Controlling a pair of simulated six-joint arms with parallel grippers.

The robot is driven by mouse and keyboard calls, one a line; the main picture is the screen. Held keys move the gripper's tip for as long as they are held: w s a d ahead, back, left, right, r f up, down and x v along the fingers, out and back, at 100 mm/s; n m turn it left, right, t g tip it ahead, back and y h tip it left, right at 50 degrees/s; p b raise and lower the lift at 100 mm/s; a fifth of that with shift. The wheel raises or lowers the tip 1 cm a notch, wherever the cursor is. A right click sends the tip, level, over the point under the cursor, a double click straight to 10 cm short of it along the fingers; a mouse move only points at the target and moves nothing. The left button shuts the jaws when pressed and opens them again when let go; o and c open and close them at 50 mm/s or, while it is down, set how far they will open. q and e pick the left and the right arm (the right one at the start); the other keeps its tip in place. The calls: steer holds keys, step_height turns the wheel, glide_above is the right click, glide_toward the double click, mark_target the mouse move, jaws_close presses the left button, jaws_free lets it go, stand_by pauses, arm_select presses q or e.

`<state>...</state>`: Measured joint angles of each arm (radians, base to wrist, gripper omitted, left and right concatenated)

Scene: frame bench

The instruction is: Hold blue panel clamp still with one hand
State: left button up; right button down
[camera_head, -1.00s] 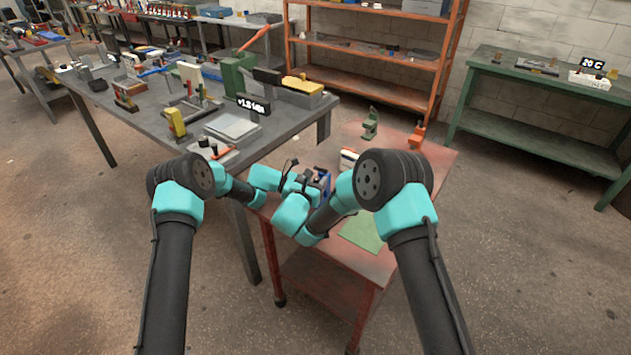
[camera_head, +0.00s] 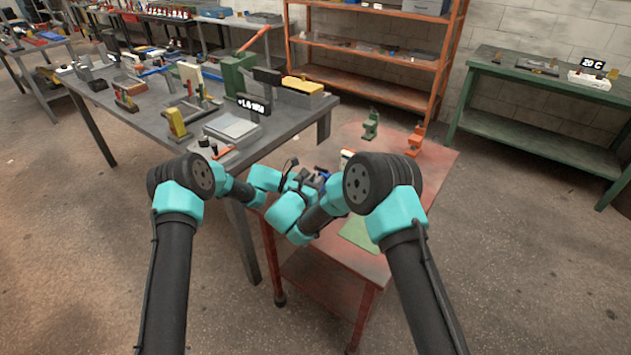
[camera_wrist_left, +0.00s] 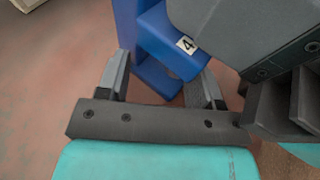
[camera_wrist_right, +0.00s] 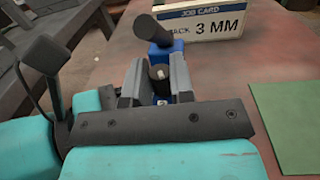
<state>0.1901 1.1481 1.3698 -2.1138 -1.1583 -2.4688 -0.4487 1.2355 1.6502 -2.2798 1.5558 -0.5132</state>
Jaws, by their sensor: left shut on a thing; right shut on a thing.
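The blue panel clamp (camera_head: 323,171) stands on the red cart and is mostly hidden by my arms in the head view. In the left wrist view the blue panel clamp (camera_wrist_left: 150,45), with a label "4", rises between the fingers of my left gripper (camera_wrist_left: 165,92), which is shut on its blue body. In the right wrist view my right gripper (camera_wrist_right: 158,85) is shut on a small upright part of the clamp with a pale tip. Blue (camera_wrist_right: 177,47) and a black knob (camera_wrist_right: 152,28) show just beyond the fingers.
A "3 MM" job card (camera_wrist_right: 203,22) stands behind the clamp. A green mat (camera_head: 358,234) lies on the red cart (camera_head: 440,172). A green clamp (camera_head: 370,125) and an orange clamp (camera_head: 415,140) stand at its far side. The crowded grey bench (camera_head: 150,122) is at left.

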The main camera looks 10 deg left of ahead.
steer(key=shift+m+g+h, duration=0.7)
steer(key=shift+m+h, duration=0.2)
steer(key=shift+h, duration=0.4)
steer(key=c, duration=1)
jaws_free()
steer(key=shift+a, duration=0.1)
steer(key=v, duration=1.2)
steer(key=shift+r, duration=0.1)
